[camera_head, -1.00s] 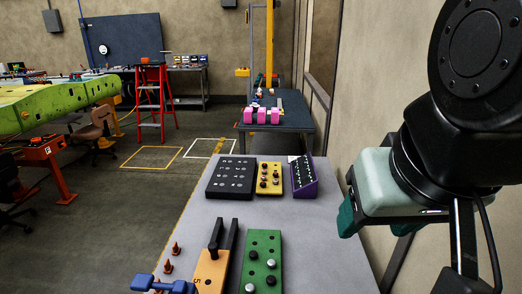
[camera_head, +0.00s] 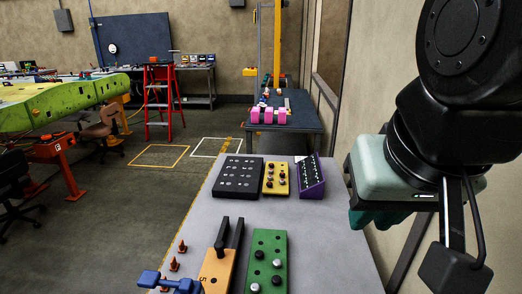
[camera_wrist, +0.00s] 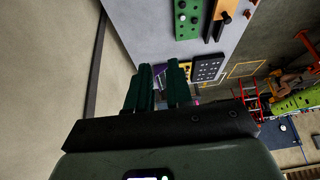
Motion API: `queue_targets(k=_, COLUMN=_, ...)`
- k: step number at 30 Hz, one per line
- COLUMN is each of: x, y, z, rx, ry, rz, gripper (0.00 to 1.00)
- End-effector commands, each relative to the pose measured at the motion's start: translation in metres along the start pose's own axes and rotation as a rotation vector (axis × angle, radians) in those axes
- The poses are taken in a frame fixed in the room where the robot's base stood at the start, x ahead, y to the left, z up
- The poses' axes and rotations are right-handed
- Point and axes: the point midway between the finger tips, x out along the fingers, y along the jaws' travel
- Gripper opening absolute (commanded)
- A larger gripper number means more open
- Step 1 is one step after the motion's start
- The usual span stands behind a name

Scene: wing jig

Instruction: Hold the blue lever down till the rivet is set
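A rivet cannot be made out for certain. My gripper (camera_head: 372,218) hangs to the right of the table, well away from the lever and near the wall. In the wrist view its two dark green fingers (camera_wrist: 160,80) are a little apart with nothing between them, so it is open and empty. The lever is not clear in the wrist view.
A green block (camera_head: 266,262) with several round knobs stands beside the orange block. Small orange cones (camera_head: 175,264) stand at the left table edge. A black panel (camera_head: 237,175), yellow block (camera_head: 276,178) and purple rack (camera_head: 311,176) sit farther back. The grey table's right side (camera_head: 335,250) is clear.

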Motion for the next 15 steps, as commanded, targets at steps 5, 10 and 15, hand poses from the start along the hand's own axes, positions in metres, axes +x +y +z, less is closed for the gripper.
queue_targets(k=5, x=0.011, y=-0.038, z=-0.032, rx=0.020, ry=-0.104, rz=-0.037, gripper=0.00)
queue_targets(k=10, x=0.029, y=-0.092, z=-0.059, rx=0.050, ry=-0.218, rz=-0.045, gripper=0.00)
queue_targets(k=15, x=0.052, y=-0.156, z=-0.070, rx=0.072, ry=-0.323, rz=-0.019, gripper=0.00)
